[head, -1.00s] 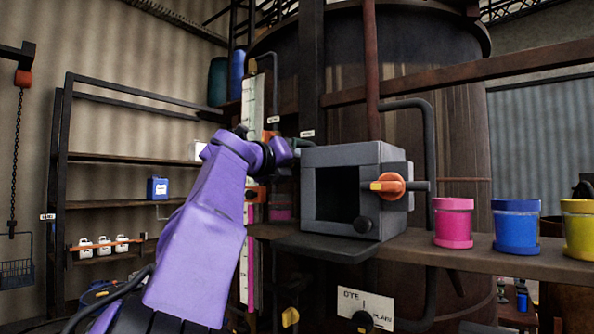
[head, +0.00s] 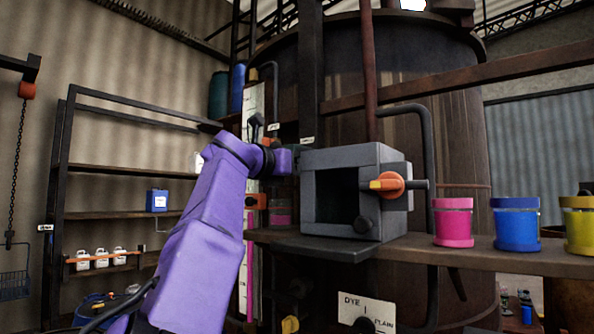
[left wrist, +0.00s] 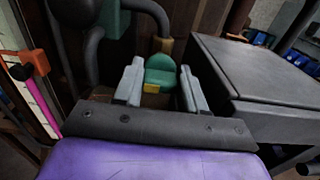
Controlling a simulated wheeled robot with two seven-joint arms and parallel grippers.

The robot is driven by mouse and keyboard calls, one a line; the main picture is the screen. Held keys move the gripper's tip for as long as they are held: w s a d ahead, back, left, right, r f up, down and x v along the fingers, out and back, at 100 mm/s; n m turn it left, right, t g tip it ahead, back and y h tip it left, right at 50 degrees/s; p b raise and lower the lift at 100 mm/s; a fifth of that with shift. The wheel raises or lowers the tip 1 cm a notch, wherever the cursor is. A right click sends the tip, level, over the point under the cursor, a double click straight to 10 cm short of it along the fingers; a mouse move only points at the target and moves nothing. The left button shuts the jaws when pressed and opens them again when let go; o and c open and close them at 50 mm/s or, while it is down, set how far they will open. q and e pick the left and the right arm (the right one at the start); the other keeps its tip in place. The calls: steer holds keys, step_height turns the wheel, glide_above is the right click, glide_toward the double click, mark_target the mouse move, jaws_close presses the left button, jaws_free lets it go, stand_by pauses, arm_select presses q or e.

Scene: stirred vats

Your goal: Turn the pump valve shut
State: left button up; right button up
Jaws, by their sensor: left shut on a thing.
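My left gripper (left wrist: 161,85) is shut on a green valve handle (left wrist: 160,66) with a yellow tip; the handle sits between its two grey fingers in the left wrist view. I take this handle to be the pump valve. In the head view my purple left arm reaches up to the left side of a grey box, and its wrist hides most of the handle. My right gripper is not in view.
The grey box (head: 340,159) with an open front stands close to the right of my left gripper. An orange valve (head: 387,185) sits on its side. Pink (head: 453,222), blue (head: 516,225) and yellow pots line the ledge on the right. A large vat (head: 455,130) stands behind.

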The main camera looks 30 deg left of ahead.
arm_select(q)
steer(key=shift+w+f, duration=0.1)
stand_by(0.3)
steer(key=o, duration=1.1)
steer(key=shift+c, duration=0.2)
